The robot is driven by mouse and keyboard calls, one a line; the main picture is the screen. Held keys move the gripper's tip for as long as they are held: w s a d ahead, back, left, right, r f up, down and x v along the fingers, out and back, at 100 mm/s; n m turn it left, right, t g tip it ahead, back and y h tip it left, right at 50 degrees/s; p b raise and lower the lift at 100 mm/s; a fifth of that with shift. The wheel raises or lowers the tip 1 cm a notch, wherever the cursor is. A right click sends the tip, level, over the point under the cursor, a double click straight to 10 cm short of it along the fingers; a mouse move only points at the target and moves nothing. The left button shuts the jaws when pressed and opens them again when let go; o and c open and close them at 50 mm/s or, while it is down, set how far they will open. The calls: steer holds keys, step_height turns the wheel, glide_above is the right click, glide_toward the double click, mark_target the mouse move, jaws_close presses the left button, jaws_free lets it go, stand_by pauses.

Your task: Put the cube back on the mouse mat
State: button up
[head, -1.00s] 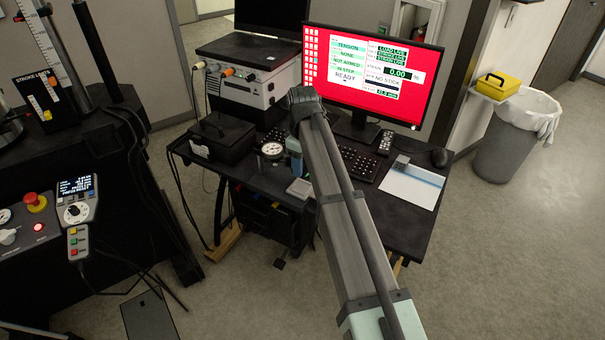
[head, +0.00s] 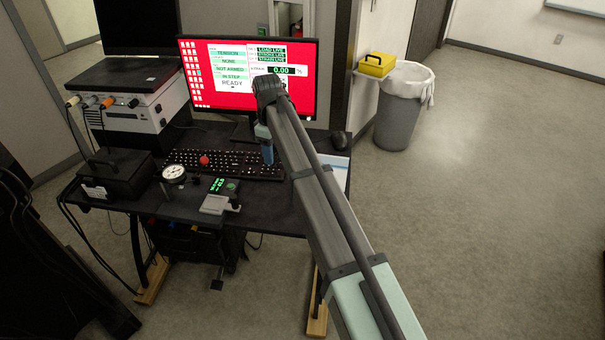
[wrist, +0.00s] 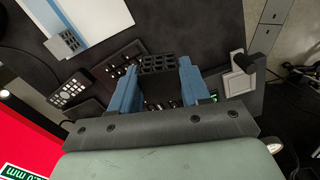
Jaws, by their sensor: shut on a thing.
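My gripper (wrist: 158,88) has two blue fingers shut on a dark lattice cube (wrist: 159,63), seen between the fingertips in the wrist view. In the head view my gripper (head: 267,150) is above the keyboard; the arm hides the cube there. The mouse mat (wrist: 115,14), white with a blue stripe, lies on the black desk at the upper left of the wrist view. A grey lattice block (wrist: 66,44) is at the mat's corner. In the head view only a strip of the mat (head: 340,170) shows to the right of my arm.
The keyboard (head: 225,163) lies before the red-screened monitor (head: 215,100). A dial gauge (head: 174,174), a device with a green display (head: 222,187) and a black box (head: 115,178) stand left of my arm. A mouse (head: 339,140) is behind the mat. Bare desk (wrist: 200,25) shows beside the mat.

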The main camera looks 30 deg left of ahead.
steer(key=w+d+f+m, duration=0.2)
steer(key=w+d, duration=0.2)
steer(key=w, duration=0.7)
steer(key=shift+w+a+f, duration=0.1)
steer(key=shift+f, duration=2.35)
steer(key=shift+w+a+f, duration=0.1)
steer(key=shift+f, duration=2.35)
steer(key=o, duration=1.1)
steer(key=shift+f, duration=0.15)
step_height(320, 180, up, 12)
steer(key=shift+r, duration=0.2)
steer(key=shift+d+f, duration=0.1)
steer(key=shift+d, duration=0.05)
